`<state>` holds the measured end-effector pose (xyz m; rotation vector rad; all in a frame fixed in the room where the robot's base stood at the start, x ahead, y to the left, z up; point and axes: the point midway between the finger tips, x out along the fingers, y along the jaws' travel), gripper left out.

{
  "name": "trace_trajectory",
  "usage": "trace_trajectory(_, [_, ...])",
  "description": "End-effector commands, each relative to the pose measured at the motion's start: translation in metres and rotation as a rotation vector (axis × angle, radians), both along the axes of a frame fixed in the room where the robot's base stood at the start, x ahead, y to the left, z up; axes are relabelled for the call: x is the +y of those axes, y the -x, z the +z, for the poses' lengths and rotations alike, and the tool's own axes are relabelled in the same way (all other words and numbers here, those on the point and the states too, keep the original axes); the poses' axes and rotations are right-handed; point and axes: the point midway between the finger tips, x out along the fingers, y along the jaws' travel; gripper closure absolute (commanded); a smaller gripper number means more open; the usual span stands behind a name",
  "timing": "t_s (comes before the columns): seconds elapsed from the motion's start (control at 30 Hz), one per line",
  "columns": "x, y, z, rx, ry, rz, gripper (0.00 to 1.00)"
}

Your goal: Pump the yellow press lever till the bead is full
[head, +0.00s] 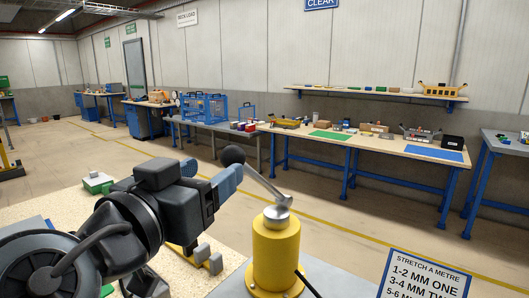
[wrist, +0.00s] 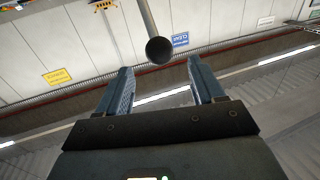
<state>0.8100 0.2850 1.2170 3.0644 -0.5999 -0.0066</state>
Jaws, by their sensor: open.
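The yellow press (head: 275,252) is a round yellow cylinder with a grey metal cap on top. Its lever (head: 262,182) is a grey rod rising up and left from the cap to a black ball knob (head: 233,156). My gripper (head: 228,178) is at the upper left of the press, with its blue fingers close to the knob. In the wrist view my gripper (wrist: 160,85) is open and empty, and the knob (wrist: 159,50) lies just beyond and between the fingertips. I cannot make out the bead in either view.
A sign (head: 424,278) headed "STRETCH A METRE" stands right of the press. A dark hose or rod leaves the press at lower right. A green and white item (head: 98,182) lies on the left worktop. Long benches (head: 365,142) stand across the open floor.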

Motion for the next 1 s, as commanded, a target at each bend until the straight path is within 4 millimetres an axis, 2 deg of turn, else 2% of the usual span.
trace_trajectory(0.13, [-0.004, -0.011, 0.003, -0.001, -0.003, -0.006, 0.32])
trace_trajectory(0.4, [-0.020, -0.049, 0.003, 0.000, -0.002, -0.005, 0.32])
trace_trajectory(0.6, [-0.028, -0.068, 0.002, 0.000, -0.002, -0.004, 0.32])
trace_trajectory(0.93, [-0.029, -0.072, 0.001, -0.001, -0.002, -0.002, 0.32])
trace_trajectory(1.0, [-0.029, -0.072, 0.001, -0.001, -0.002, -0.002, 0.37])
